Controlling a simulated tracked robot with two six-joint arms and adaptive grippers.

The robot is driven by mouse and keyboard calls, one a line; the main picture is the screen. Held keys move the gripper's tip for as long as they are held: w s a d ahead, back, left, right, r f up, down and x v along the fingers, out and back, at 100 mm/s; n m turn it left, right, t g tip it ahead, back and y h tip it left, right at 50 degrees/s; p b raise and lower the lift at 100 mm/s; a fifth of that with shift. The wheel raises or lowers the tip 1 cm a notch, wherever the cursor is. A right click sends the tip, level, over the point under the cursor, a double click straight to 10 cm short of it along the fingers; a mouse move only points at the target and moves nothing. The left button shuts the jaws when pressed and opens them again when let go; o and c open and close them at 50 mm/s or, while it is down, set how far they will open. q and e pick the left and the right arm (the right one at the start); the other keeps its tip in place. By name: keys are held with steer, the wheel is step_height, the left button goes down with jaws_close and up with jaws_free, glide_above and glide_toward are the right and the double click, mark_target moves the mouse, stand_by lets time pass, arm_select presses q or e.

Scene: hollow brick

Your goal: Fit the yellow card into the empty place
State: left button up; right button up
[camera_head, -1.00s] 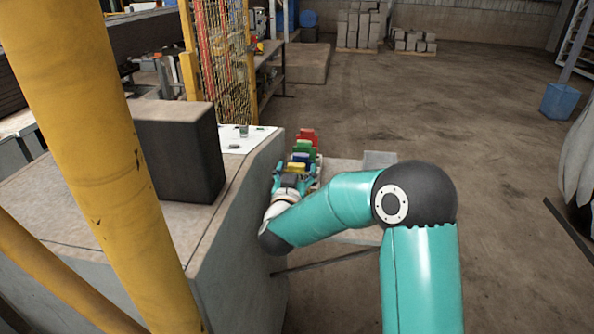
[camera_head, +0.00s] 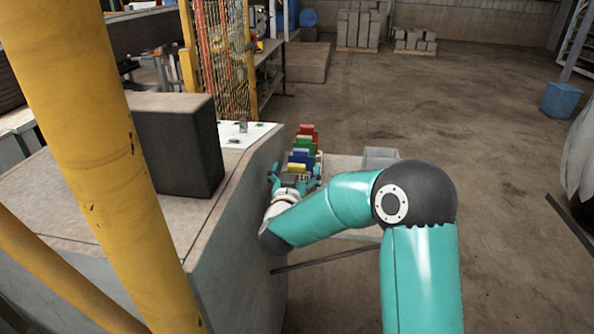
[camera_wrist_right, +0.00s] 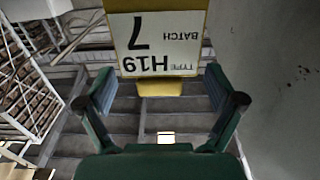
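The yellow card (camera_head: 298,167) is in front of a row of blue (camera_head: 302,158), green (camera_head: 303,145) and red (camera_head: 307,131) cards beside the grey block. In the right wrist view the yellow card (camera_wrist_right: 155,20) bears an upside-down white label reading "H19 7 BATCH", with a small yellow tab (camera_wrist_right: 160,87) toward me. My right gripper (camera_head: 296,173) is at the yellow card. Its fingers (camera_wrist_right: 160,85) are spread apart on either side of the tab, with clear gaps to it. I cannot make out an empty place. My left gripper is not in view.
The large grey block (camera_head: 235,215) stands close left of my right arm, with a dark box (camera_head: 180,145) on it. A yellow post (camera_head: 100,130) crosses the left side. A grey tray (camera_head: 381,157) lies right of the cards.

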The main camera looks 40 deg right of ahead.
stand_by(0.3)
steer(key=v, duration=1.2)
